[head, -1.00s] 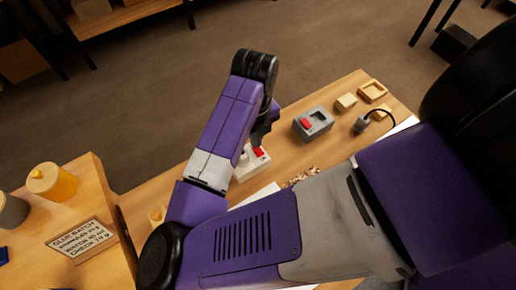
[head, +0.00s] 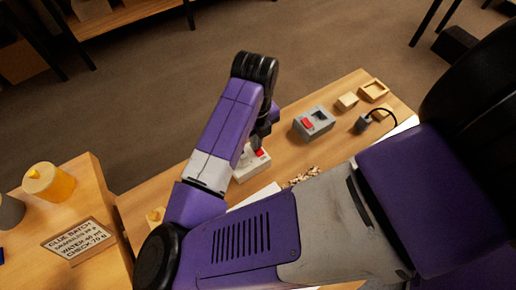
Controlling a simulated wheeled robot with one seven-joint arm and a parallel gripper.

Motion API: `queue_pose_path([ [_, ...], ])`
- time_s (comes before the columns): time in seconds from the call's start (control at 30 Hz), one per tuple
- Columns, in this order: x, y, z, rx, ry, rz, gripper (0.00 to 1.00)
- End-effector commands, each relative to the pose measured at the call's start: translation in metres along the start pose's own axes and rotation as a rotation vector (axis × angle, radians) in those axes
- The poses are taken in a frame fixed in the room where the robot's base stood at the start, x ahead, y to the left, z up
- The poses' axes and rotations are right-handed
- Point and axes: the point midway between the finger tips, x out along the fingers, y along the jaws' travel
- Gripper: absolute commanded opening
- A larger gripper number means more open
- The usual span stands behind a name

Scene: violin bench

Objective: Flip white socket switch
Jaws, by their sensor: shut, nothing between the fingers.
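The white socket (head: 250,172) with a red switch (head: 261,153) sits on the wooden bench, partly hidden behind my arm. My gripper (head: 256,148) is shut and empty, pointing down at the socket beside the red switch. The fingertips look very close to the switch or on it; I cannot tell whether they touch. Which way the switch is tipped is too small to tell.
A grey box (head: 314,123) with a red switch stands to the right on the bench. Wooden blocks (head: 346,102), a dark plug (head: 363,123) with a cable and wood shavings (head: 302,176) lie near. A yellow jar (head: 50,182) and a sign (head: 78,240) are at left.

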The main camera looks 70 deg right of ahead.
Motion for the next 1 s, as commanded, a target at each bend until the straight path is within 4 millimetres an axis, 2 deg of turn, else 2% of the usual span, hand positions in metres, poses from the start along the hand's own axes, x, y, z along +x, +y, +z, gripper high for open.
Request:
queue_pose_path([
  [0.37, 0.001, 0.0, 0.0, 0.0, 0.001, 0.0, 0.0],
  [1.0, -0.044, 0.0, 0.0, 0.001, 0.0, 0.0, 0.0],
])
